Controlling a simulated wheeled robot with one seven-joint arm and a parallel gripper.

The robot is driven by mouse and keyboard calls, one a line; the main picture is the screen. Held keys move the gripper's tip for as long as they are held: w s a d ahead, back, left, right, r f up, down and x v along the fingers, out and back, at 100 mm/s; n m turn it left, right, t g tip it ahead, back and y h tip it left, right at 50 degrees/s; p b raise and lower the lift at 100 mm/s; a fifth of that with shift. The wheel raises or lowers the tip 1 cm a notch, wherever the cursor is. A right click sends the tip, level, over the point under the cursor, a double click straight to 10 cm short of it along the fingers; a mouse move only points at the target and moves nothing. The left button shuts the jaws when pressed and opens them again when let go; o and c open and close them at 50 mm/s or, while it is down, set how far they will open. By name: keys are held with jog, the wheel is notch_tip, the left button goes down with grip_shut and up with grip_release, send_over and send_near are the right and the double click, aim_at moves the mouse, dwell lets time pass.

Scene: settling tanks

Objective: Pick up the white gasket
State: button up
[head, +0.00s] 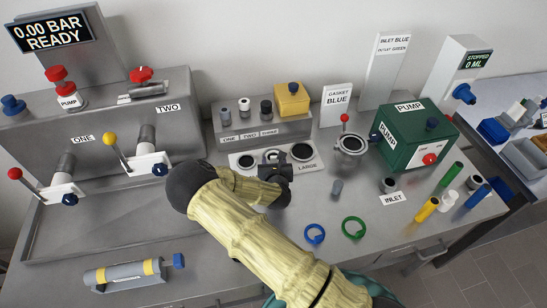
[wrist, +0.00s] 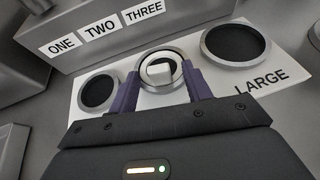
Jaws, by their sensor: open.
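A white piece, seemingly the white gasket (wrist: 160,71), shows in the wrist view at the middle round recess of a white plate (wrist: 275,97). A pale rim surrounds it. In the head view only a bit of white (head: 272,154) shows there, the rest hidden by my gripper (head: 275,161). My gripper is open, its two purple fingers (wrist: 160,76) on either side of the white piece. I cannot tell whether they touch it.
Dark recesses flank the middle one, with a LARGE label at right. Behind is a grey block (head: 262,133) labelled ONE, TWO, THREE. A blue ring (head: 314,241) and a green ring (head: 343,229) lie in front. A green pump box (head: 408,150) stands at right.

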jog(key=c, duration=1.1)
jog(key=shift+o, duration=0.2)
jog(key=shift+r, duration=0.15)
notch_tip(320, 180, up, 10)
jog(key=b, duration=0.1)
jog(key=shift+b, duration=0.3)
